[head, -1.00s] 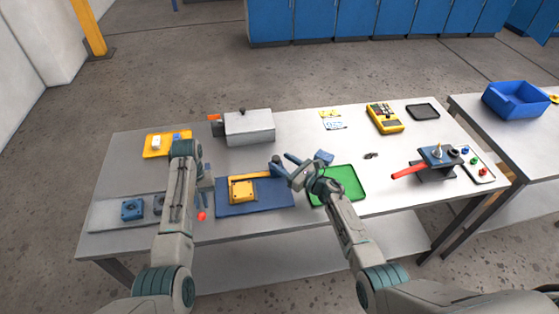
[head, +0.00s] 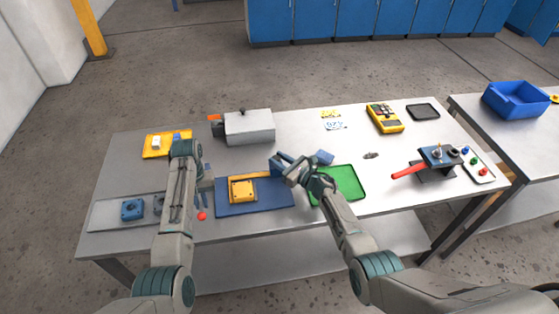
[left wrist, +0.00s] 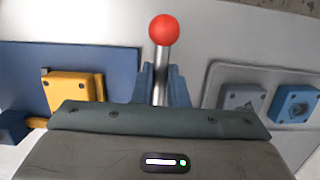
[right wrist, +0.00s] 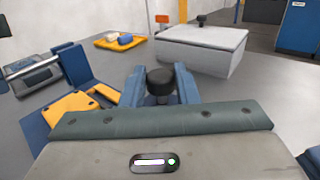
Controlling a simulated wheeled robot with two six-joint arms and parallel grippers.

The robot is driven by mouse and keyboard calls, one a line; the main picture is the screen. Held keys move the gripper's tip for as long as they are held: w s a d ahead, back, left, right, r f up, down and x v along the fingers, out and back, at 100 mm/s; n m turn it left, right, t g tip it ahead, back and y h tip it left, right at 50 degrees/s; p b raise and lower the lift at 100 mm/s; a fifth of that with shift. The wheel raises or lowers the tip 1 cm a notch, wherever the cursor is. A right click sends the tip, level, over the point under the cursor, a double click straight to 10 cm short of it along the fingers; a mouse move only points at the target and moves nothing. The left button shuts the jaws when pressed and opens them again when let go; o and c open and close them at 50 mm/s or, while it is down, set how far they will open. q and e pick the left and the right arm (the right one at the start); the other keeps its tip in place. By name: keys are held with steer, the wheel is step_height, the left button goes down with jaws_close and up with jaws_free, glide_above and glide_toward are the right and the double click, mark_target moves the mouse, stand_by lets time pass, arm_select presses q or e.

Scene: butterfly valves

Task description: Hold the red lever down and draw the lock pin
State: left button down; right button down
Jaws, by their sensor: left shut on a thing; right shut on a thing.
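The red ball (head: 202,216) of the lever lies by the table's front edge, left of the navy plate. In the left wrist view, the red ball (left wrist: 162,29) tops a metal rod (left wrist: 161,66). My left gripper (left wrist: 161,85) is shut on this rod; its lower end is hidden. My right gripper (head: 280,163) is at the navy plate's far right corner. In the right wrist view, its fingers are shut around a black knob (right wrist: 160,80), likely the lock pin's; what is below is mostly hidden. A yellow block (head: 242,190) sits on the navy plate (head: 270,200).
A green tray (head: 350,182) and a blue block (head: 325,157) are close to my right gripper. A grey box (head: 249,127) stands behind. A valve with a red handle (head: 407,171) stands further right. Blue parts (head: 132,210) lie at the front left.

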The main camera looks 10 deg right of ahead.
arm_select(q)
steer(key=shift+f, duration=0.1)
arm_select(e)
steer(key=shift+r, duration=1.4)
steer(key=c, duration=1.1)
jaws_free()
steer(key=v, duration=1.2)
